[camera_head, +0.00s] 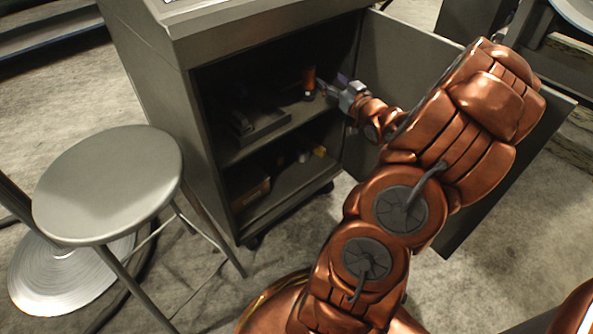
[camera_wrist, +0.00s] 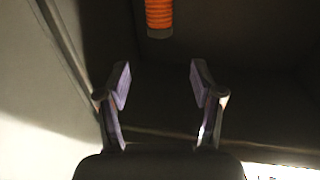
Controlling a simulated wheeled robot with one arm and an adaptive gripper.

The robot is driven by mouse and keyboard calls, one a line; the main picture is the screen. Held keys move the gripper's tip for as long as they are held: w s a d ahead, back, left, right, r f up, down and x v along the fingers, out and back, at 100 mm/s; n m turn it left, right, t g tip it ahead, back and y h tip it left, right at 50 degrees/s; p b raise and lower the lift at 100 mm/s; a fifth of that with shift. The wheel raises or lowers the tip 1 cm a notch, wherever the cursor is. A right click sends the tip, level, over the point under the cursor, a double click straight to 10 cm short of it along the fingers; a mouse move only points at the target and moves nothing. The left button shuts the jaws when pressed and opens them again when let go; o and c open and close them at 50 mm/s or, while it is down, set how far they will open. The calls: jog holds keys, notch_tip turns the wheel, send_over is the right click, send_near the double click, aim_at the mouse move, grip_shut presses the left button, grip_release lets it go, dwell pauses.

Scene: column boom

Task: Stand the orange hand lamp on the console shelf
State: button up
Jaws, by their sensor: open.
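The orange hand lamp (camera_head: 309,82) stands upright on the upper shelf inside the open grey cabinet. In the wrist view its ribbed orange body (camera_wrist: 159,14) shows at the top edge, ahead of the fingers and roughly in line with the gap between them; its upper part is cut off. My gripper (camera_head: 335,90) is inside the cabinet opening, just to the right of the lamp. In the wrist view my gripper (camera_wrist: 160,85) has its two fingers wide apart with nothing between them. The console shelf (camera_head: 270,135) is dark and partly in shadow.
A dark flat object (camera_head: 257,122) lies on the same shelf, left of the lamp. Small items (camera_head: 303,156) sit in the lower compartment. The cabinet door (camera_head: 405,62) stands open behind my arm. A round stool (camera_head: 108,185) stands at the left.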

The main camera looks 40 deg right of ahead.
jog(key=w+a+f+n+g, duration=0.1)
jog(key=w+a+f+g, duration=0.3)
jog(key=a+f+g, duration=0.3)
jog(key=s+a+f+g+y, duration=0.1)
jog(key=s+a+g, duration=0.3)
jog(key=a, duration=0.5)
jog(key=s+a+r+n+g+y, duration=0.1)
jog(key=s+a+r+g+y, duration=0.2)
jog(key=s+a+g, duration=0.7)
jog(key=s+a+r, duration=0.1)
jog(key=s+a, duration=1.5)
jog(key=s, duration=0.1)
jog(key=shift+s+n, duration=0.25)
jog(key=shift+n, duration=0.15)
